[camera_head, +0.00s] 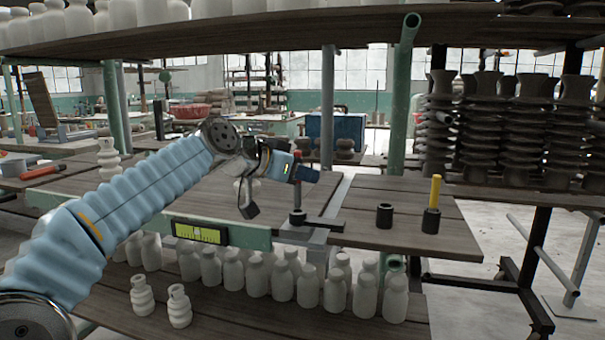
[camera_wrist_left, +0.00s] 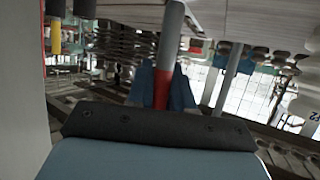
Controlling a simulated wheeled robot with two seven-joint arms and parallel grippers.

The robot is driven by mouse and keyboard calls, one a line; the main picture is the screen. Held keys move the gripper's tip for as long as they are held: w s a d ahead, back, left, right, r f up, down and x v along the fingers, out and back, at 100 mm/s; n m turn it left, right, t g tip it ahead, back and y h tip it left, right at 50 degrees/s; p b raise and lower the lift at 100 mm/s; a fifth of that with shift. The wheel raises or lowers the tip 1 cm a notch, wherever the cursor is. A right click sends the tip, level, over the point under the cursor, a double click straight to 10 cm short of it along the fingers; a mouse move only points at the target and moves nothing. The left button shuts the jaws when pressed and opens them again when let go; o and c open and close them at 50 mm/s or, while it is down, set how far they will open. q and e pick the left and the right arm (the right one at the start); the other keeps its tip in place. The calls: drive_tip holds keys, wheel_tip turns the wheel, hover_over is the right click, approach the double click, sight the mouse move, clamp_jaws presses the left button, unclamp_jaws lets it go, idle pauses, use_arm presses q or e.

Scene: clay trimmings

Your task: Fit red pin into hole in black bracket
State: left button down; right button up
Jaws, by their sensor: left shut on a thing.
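My left gripper (camera_head: 300,173) reaches in from the left and is shut on the red pin. In the left wrist view, the pin's red part (camera_wrist_left: 162,90) sits between the blue fingers, with its grey shaft (camera_wrist_left: 171,35) running up the picture. In the head view, that shaft (camera_head: 298,197) points down, nearly upright, to the black bracket (camera_head: 322,223) on a grey block at the bench's front edge. The shaft's lower end meets the bracket's raised collar; I cannot tell whether it is inside the hole. My right gripper is not in view.
A black collar (camera_head: 384,216) stands empty on the right bench; another black collar (camera_head: 431,222) holds a yellow pin (camera_head: 435,190). A yellow-green display (camera_head: 200,233) is on the bench front. White bottles (camera_head: 255,277) fill the shelf below. A wooden shelf (camera_head: 240,38) hangs overhead.

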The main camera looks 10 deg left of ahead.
sight(295, 199)
use_arm(q)
drive_tip(key=shift+f+b, duration=2.65)
drive_tip(key=shift+f, duration=0.25)
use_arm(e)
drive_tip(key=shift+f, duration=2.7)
use_arm(q)
drive_tip(key=c, duration=0.9)
unclamp_jaws()
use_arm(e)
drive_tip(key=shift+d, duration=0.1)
use_arm(q)
drive_tip(key=shift+s+a+r, duration=0.15)
drive_tip(key=shift+s+a, duration=0.05)
drive_tip(key=shift+s, duration=0.05)
drive_tip(key=shift+v, duration=6.6)
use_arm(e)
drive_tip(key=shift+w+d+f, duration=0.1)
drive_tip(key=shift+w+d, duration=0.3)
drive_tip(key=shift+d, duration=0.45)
